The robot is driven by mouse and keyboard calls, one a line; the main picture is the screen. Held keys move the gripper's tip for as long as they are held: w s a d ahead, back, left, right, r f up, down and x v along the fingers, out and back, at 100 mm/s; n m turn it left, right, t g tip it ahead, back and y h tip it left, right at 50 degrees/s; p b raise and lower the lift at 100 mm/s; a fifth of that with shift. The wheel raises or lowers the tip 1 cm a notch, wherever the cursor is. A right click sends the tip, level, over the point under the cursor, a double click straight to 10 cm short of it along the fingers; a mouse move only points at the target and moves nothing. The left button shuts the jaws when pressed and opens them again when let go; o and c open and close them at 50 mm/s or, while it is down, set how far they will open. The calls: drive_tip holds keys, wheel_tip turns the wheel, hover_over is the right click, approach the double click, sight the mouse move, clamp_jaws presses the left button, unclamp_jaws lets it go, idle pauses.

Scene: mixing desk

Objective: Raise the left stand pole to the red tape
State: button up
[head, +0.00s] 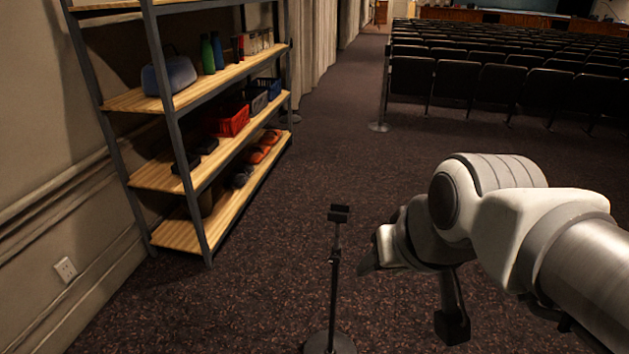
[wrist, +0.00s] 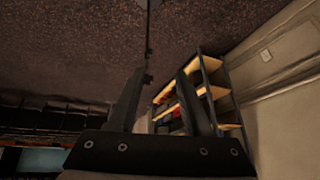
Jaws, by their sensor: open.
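The left stand (head: 334,285) is a thin dark pole upright on a round base, with a small dark bracket at its top and a joint partway up. My gripper (head: 370,262) is just right of the pole in the head view, apart from it there. In the wrist view my gripper (wrist: 161,73) has its two fingers spread, with nothing held between them. The stand (wrist: 149,35) also shows there, its pole running up from beside the left fingertip; contact cannot be told. I cannot make out any red tape on the pole.
A metal shelf unit (head: 205,210) with wooden boards, bins and bottles stands to the left by the wall. Rows of dark chairs (head: 480,80) are at the back right. A rope post (head: 380,126) stands by them. The carpet between is clear.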

drive_tip(key=w+a+f+m+t+b, duration=0.1)
drive_tip(key=w+a+f+b, duration=0.2)
drive_tip(key=w, duration=0.4)
drive_tip(key=w+a+f+m+t+b, duration=0.1)
drive_tip(key=w+f+b, duration=0.1)
drive_tip(key=w+f, duration=0.5)
drive_tip(key=w+a+f+m+t+b, duration=0.1)
drive_tip(key=w+a+f+b, duration=0.15)
drive_tip(key=w, duration=0.55)
drive_tip(key=w+d+f+m+t+h+b, duration=0.1)
drive_tip(key=w+f+t+h+b, duration=0.35)
drive_tip(key=f, duration=0.75)
drive_tip(key=w+d+f+m+t+h+b, duration=0.1)
drive_tip(key=w+f+m+t+h+b, duration=0.1)
drive_tip(key=w+f+h+b, duration=0.55)
drive_tip(key=w+d+f+y+b, duration=0.1)
drive_tip(key=w+d, duration=0.3)
drive_tip(key=w, duration=0.3)
drive_tip(key=w+d+f+y+b, duration=0.1)
drive_tip(key=w+d, duration=0.3)
drive_tip(key=w, duration=0.4)
drive_tip(key=shift+f+b, duration=0.35)
drive_tip(key=shift+f, duration=0.35)
drive_tip(key=shift+d, duration=0.1)
clamp_jaws()
